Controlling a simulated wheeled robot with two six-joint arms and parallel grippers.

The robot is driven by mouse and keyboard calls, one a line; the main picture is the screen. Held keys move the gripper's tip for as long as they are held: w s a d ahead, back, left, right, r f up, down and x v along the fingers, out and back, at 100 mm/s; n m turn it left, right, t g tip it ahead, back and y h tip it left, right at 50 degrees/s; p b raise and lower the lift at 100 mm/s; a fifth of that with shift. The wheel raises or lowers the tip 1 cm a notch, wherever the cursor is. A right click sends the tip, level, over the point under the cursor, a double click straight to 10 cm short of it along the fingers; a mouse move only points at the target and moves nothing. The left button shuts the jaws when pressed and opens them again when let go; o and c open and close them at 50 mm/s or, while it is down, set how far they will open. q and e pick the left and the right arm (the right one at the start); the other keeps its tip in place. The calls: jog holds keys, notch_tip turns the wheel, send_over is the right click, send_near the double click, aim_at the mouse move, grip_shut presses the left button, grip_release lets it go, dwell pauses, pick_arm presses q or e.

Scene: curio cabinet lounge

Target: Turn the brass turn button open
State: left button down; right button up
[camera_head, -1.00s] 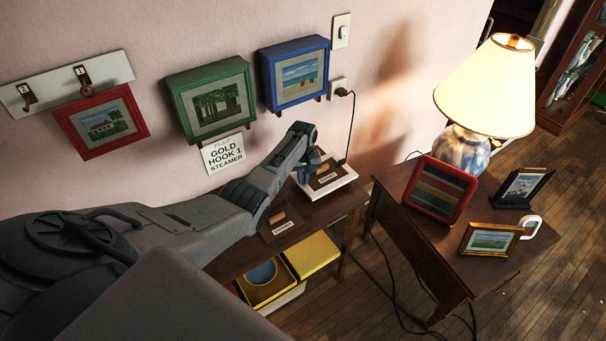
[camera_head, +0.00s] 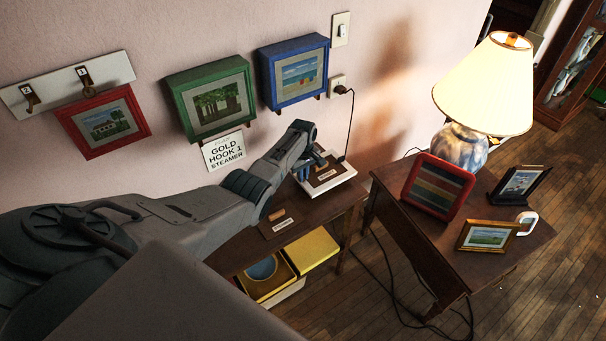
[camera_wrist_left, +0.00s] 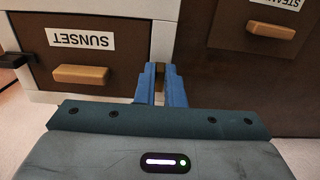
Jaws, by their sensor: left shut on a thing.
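The brass turn button (camera_wrist_left: 159,69) shows as a small brownish piece between the blue fingertips in the left wrist view. It sits at the edge of a white-framed box whose brown panel (camera_wrist_left: 115,60) has a SUNSET label and a wooden pull. My left gripper (camera_wrist_left: 161,86) is shut on the button, and its fingers hide much of it. The button's exact angle is hard to tell. In the head view, my left gripper (camera_head: 309,167) is at the white box (camera_head: 345,178) on the low table. My right gripper is not in view.
A dark panel with a wooden pull (camera_wrist_left: 270,29) lies beside the box. The low table (camera_head: 325,212) stands against the wall, under green (camera_head: 210,97) and blue (camera_head: 294,72) frames. A side table (camera_head: 425,255) with a lamp (camera_head: 485,85) stands to the right.

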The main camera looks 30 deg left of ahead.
pick_arm(q)
jog(key=c, duration=1.5)
grip_release()
notch_tip(320, 180, up, 11)
jog(key=shift+f+b, duration=0.1)
jog(key=shift+b, duration=0.4)
